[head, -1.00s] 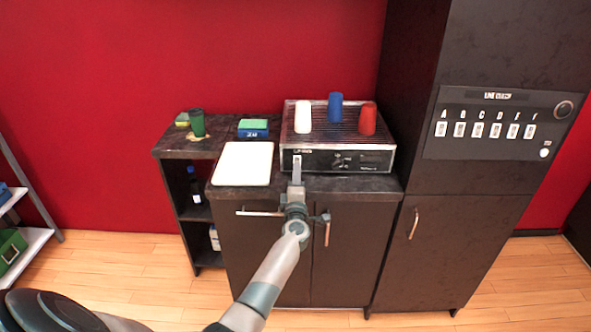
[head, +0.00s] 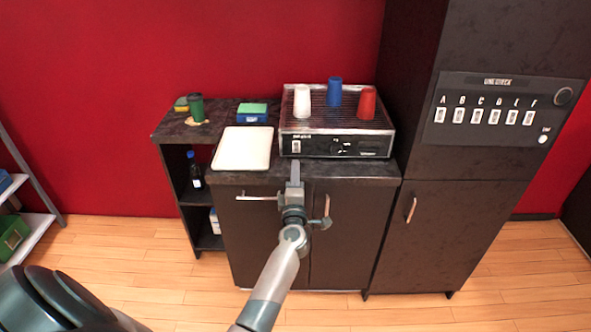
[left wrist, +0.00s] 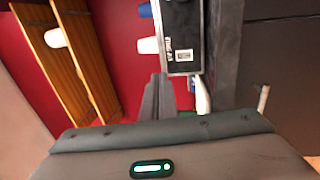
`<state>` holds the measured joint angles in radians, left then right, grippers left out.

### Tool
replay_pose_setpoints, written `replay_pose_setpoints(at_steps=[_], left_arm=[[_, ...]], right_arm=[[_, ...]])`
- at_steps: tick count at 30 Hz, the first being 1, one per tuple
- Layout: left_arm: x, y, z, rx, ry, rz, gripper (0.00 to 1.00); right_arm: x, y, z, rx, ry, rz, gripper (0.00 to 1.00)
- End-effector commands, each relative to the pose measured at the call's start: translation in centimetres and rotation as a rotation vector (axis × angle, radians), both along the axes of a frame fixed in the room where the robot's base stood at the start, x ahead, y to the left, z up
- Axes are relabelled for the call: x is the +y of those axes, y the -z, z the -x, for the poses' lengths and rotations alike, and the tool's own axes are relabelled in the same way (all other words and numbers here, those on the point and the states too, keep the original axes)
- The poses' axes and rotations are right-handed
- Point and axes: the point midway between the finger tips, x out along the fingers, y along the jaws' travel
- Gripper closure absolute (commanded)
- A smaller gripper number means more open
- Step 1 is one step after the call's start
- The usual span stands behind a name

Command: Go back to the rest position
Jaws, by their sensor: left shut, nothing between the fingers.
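My left gripper (head: 295,172) is shut and empty in the head view. It is stretched out in front of the black machine (head: 338,146) on the counter, near its lower left front edge. In the left wrist view the shut fingers (left wrist: 157,95) point up toward the machine's front panel (left wrist: 182,38), which appears turned on its side. I cannot tell from the head view whether the fingertips touch the counter edge. My right gripper is not in view.
White (head: 302,101), blue (head: 334,91) and red (head: 367,103) cups stand upside down on the machine. A white tray (head: 243,148) lies to its left. A tall dark cabinet (head: 440,200) stands right. The wooden floor (head: 130,260) in front is clear.

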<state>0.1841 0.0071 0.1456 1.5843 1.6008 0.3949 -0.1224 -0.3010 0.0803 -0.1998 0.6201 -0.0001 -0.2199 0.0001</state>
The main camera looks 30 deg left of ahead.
Motion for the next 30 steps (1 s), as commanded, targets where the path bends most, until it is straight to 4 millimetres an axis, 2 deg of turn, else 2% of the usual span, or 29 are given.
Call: replay_pose_setpoints(at_steps=[9,14,17,20,26,30], left_arm=[[-0.1,0.1,0.0,0.003,0.001,-0.002,1.00],[-0.8,2.1,0.0,0.044,0.019,-0.040,1.00],[-1.9,5.0,0.2,0.106,0.046,-0.097,1.00],[-3.6,9.3,0.6,0.197,0.093,-0.178,1.00],[-7.7,20.3,3.2,0.421,0.233,-0.375,1.00],[-10.5,28.1,6.5,0.577,0.347,-0.502,1.00]], right_arm=[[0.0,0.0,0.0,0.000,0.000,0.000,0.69],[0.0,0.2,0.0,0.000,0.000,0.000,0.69],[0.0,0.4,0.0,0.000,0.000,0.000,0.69],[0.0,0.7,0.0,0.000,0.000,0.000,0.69],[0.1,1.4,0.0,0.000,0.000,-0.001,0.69],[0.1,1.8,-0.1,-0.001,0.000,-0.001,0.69]])
